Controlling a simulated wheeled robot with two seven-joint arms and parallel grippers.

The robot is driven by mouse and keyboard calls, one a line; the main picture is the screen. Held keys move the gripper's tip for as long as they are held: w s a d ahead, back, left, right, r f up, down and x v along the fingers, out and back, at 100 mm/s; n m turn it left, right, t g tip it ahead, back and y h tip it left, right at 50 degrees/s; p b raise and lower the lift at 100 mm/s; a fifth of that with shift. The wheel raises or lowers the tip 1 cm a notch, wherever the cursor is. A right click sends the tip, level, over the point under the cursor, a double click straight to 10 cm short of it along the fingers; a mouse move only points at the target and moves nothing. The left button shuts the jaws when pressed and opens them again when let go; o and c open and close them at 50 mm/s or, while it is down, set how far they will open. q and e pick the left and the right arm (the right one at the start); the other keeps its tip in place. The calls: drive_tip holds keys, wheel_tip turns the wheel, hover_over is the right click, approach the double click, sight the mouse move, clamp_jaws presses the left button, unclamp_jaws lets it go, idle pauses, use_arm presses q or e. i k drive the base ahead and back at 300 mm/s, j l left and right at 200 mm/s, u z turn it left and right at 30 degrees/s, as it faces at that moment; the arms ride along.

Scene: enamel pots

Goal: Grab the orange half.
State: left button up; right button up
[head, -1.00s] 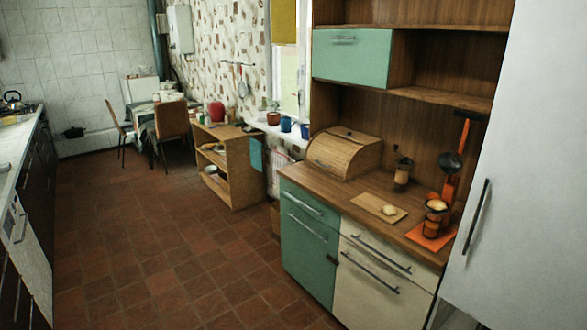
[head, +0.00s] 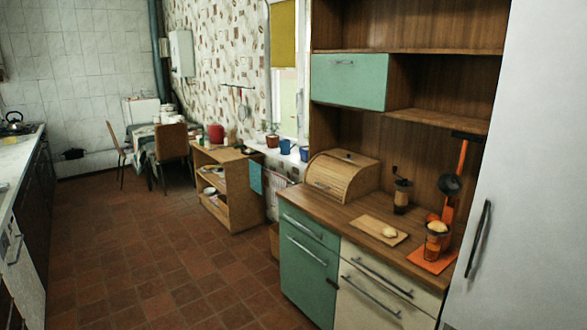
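I cannot make out a clear orange half at this size. A small pale yellow piece (head: 389,232) lies on a wooden cutting board (head: 368,224) on the cabinet's countertop. Either could be the orange half; I cannot tell which. Neither of my grippers is in view.
The wooden countertop (head: 325,206) carries a roll-top bread box (head: 343,177) and a coffee grinder (head: 402,195). A white fridge-like panel (head: 535,150) borders the right. The tiled floor (head: 170,260) to the left is clear.

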sight(439, 227)
drive_tip(key=z, duration=0.35)
drive_tip(key=i+l+z, duration=0.15)
drive_tip(key=z, duration=0.25)
drive_tip(key=i+l+z, duration=0.15)
drive_tip(key=z, duration=0.3)
drive_tip(key=i+l+z, duration=0.1)
drive_tip(key=z, duration=0.3)
drive_tip(key=i, duration=0.35)
